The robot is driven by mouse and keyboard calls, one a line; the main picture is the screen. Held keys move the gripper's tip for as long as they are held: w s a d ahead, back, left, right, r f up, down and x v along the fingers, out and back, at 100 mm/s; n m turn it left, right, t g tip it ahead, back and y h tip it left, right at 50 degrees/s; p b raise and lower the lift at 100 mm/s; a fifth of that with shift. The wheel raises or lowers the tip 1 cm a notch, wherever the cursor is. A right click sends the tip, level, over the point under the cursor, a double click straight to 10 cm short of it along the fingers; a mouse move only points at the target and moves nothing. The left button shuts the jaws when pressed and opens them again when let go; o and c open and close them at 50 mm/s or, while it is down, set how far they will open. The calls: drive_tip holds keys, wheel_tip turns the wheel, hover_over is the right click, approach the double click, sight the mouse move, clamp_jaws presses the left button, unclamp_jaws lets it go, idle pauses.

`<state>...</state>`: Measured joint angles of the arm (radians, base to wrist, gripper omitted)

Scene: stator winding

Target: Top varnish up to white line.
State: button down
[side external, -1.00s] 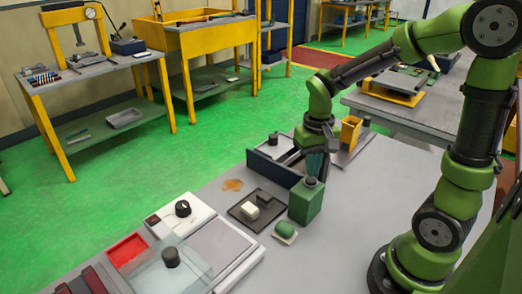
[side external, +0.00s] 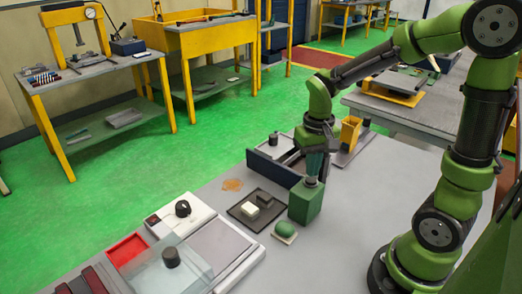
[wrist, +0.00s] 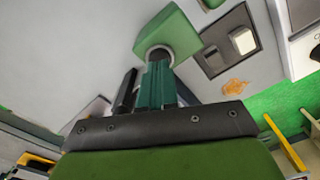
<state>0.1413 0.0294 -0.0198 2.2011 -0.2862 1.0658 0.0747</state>
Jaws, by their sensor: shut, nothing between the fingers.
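A green can (side external: 306,204) with a round dark neck stands on the grey bench; it also shows in the wrist view (wrist: 172,32). My gripper (side external: 315,172) points down directly over the neck. Its teal fingers, also in the wrist view (wrist: 157,82), are shut together with nothing held. Their tips overlap the neck, so I cannot tell whether they touch or enter it. A dark blue box (side external: 268,166) with a grey lid and black knob stands behind the can. I cannot make out varnish or a white line on any container.
A green-topped pad (side external: 285,231) lies in front of the can. A dark tray (side external: 237,212) with blocks is to its left. A clear lid with a black knob (side external: 171,257) and a white unit with a dial (side external: 182,208) are front left. An amber patch (side external: 232,185) marks the bench.

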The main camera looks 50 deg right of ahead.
drive_tip(key=shift+f, duration=0.15)
idle(0.5)
drive_tip(key=shift+f, duration=0.8)
drive_tip(key=shift+r, duration=0.15)
idle(1.6)
drive_tip(key=shift+r, duration=3.4)
drive_tip(key=shift+a+f, duration=0.2)
drive_tip(key=shift+f, duration=0.05)
drive_tip(key=s+a+r+n+t+y, duration=0.2)
drive_tip(key=s+a+r+t, duration=0.4)
drive_tip(key=a+r+t, duration=0.1)
drive_tip(key=shift+a, duration=0.35)
